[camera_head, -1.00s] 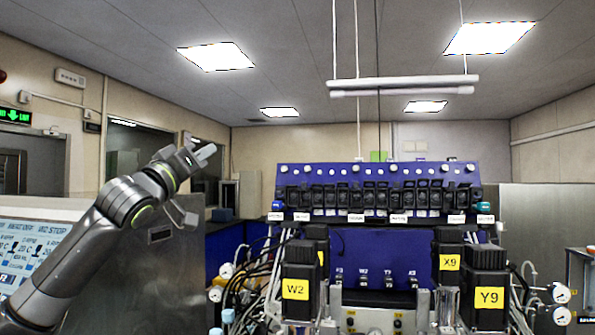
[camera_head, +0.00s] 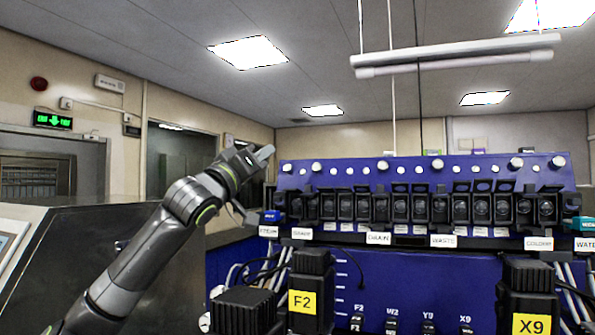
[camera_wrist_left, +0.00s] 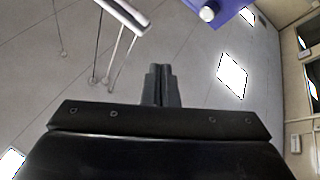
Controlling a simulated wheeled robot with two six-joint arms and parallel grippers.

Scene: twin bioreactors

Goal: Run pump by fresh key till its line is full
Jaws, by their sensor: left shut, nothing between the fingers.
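My left gripper (camera_head: 262,154) is raised at the left end of the blue pump panel (camera_head: 345,176) in the head view. In the left wrist view its fingers (camera_wrist_left: 161,84) are together, with nothing between them, against the ceiling. A row of dark pump units (camera_head: 420,208) runs along the panel, with white labels beneath and round white knobs above. Small keys marked F2, W2, Y9 and X9 (camera_head: 392,325) show low on the blue front. I cannot read which is the fresh key, and no line's filling is clear. My right gripper is out of view.
A metal cabinet (camera_head: 110,240) is at left. A lamp bar (camera_head: 455,54) hangs above.

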